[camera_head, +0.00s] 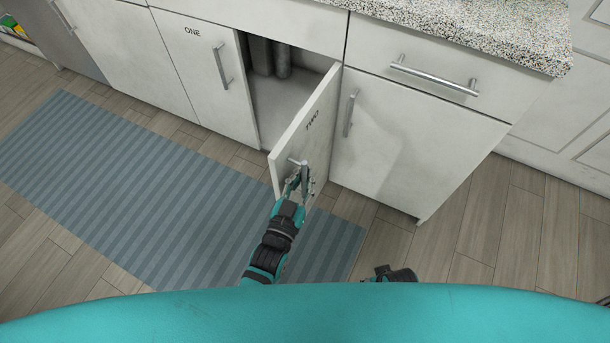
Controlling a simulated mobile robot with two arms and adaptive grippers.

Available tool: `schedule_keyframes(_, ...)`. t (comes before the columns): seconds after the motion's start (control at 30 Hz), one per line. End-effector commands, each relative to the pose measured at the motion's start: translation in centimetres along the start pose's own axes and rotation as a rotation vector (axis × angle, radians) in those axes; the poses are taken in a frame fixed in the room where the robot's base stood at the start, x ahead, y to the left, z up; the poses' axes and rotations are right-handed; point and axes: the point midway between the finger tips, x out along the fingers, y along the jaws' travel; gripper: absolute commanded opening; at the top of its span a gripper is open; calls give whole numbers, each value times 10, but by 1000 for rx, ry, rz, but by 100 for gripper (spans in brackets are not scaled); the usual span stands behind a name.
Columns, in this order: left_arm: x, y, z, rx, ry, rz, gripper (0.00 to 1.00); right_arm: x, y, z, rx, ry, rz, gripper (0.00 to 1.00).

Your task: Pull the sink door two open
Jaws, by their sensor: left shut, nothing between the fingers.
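The sink door marked TWO (315,121) is a white cabinet door, hinged on its right side. It stands swung well out from the cabinet, so the dark opening (285,95) on its left shows. Its metal handle (293,160) is near the free edge, partly hidden by my left gripper. My left gripper (300,183) is shut with nothing between its fingers. It is at the handle, close to the door's face; I cannot tell whether it touches. My right gripper does not show; only a dark piece of my right arm is visible at the bottom.
Door ONE (203,75) is shut, left of the opening. Pipes (270,57) stand inside the cabinet. Another shut door (385,145) and a drawer (430,78) are to the right, under a speckled countertop (480,30). A striped blue-grey mat (130,190) lies on the wood floor.

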Motion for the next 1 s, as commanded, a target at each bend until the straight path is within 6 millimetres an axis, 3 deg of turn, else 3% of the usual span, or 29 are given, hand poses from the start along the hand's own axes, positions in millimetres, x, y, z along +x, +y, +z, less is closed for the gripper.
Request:
schedule_keyframes(0.07,-5,1,7,0,-15,2,0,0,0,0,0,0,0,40)
schedule_keyframes(0.27,-4,1,5,-1,-11,1,23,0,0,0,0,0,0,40)
schedule_keyframes(0.57,-5,1,3,-2,-7,0,23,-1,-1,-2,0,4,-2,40)
schedule_keyframes(0.77,-34,1,4,-2,-10,1,23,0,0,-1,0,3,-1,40)
schedule_keyframes(1.0,-86,0,4,-2,-11,0,23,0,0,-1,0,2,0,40)
